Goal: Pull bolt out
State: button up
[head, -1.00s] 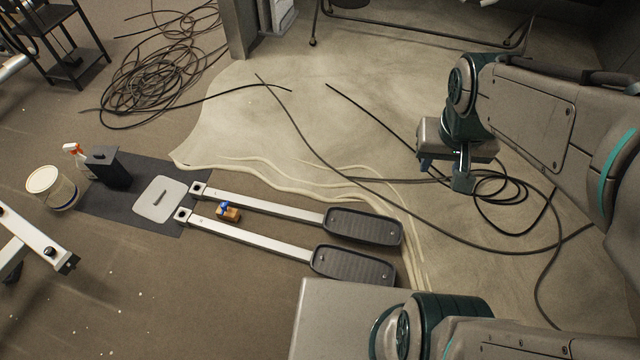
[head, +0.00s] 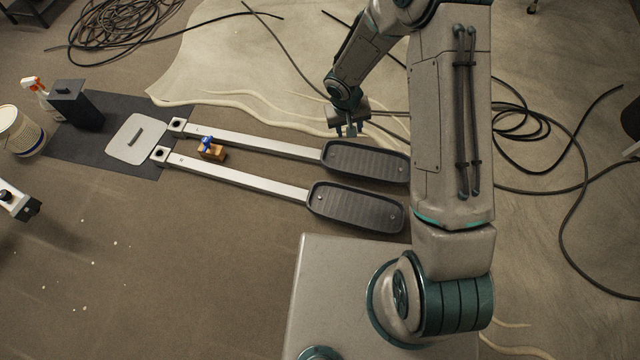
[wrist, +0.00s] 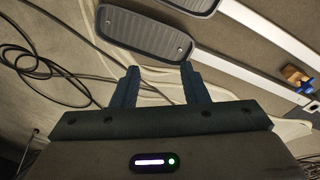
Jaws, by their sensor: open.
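My gripper (head: 349,130) hangs just beyond the far pedal in the head view. In the wrist view my gripper (wrist: 160,85) has its two dark fingers spread with nothing between them. Two pedal arms lie side by side: the far arm (head: 260,143) and the near arm (head: 235,184), each with a dark pedal at its right end. A white frame beam (head: 12,200) enters at the left edge, with a small dark round piece on it that may be a bolt; I cannot tell. A blue and orange object (head: 210,148) lies between the arms.
A grey plate (head: 137,138) lies on a dark mat (head: 75,155). A black box (head: 76,104), a spray bottle (head: 34,88) and a white bucket (head: 18,131) stand near it. Loose cables (head: 105,25) lie around. The floor below the arms is mostly clear.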

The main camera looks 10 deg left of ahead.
jog(key=g+y+b, duration=0.1)
jog(key=b, duration=0.5)
send_near(320, 197)
jog(key=shift+n, duration=0.4)
jog(key=f+b, duration=0.2)
jog(key=f, duration=0.1)
jog(key=f+b, duration=0.3)
jog(key=f, duration=0.1)
jog(key=shift+w+d+f, duration=0.15)
jog(key=shift+w+f, duration=0.05)
jog(key=shift+f, duration=0.15)
grip_shut()
